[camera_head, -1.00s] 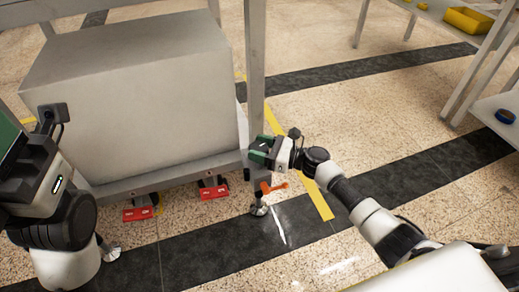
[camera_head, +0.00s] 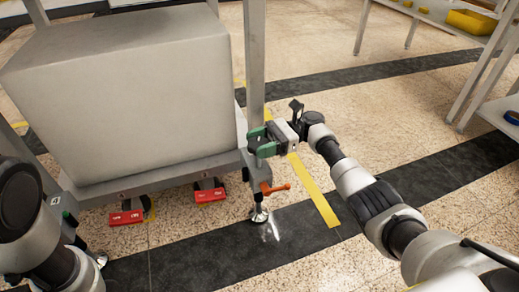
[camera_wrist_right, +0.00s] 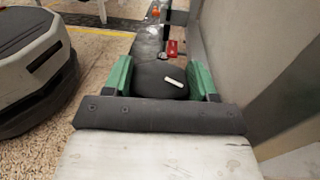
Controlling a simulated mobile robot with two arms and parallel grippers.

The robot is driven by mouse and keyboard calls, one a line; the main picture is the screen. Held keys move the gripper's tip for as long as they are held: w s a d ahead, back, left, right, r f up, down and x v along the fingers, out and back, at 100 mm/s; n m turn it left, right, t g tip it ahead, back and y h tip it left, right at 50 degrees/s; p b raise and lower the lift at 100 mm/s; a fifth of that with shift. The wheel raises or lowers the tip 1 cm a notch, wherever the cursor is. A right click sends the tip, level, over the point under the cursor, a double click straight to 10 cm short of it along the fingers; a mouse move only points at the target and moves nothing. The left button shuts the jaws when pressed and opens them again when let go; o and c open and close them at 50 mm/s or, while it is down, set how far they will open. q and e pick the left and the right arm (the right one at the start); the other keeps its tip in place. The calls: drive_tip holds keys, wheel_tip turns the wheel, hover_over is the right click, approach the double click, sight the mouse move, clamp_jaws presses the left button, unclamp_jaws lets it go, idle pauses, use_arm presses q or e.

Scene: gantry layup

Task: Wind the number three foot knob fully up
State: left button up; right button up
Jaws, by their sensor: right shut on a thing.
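My right gripper (camera_head: 265,141) is beside the corner post of the gantry frame, above an orange lever (camera_head: 274,188) and a foot (camera_head: 259,214) that stands on the floor. In the right wrist view its green fingers (camera_wrist_right: 160,80) are shut on a dark round knob (camera_wrist_right: 150,80) with a white mark on its face. The knob's number cannot be read, and the gripper hides the knob in the head view. My left arm is at the lower left of the head view, but its gripper is not visible.
A large grey box (camera_head: 125,95) rests on the gantry's lower frame. Two red blocks (camera_head: 127,217) (camera_head: 209,195) are below its front rail. A shelf unit with a yellow bin (camera_head: 470,22) stands at the far right. The floor between is clear.

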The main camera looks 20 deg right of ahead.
drive_tip(key=shift+f+n+g+b, duration=0.1)
drive_tip(key=shift+n+g+b, duration=0.25)
drive_tip(key=shift+g, duration=0.25)
drive_tip(key=o, duration=0.9)
drive_tip(key=shift+o, duration=0.2)
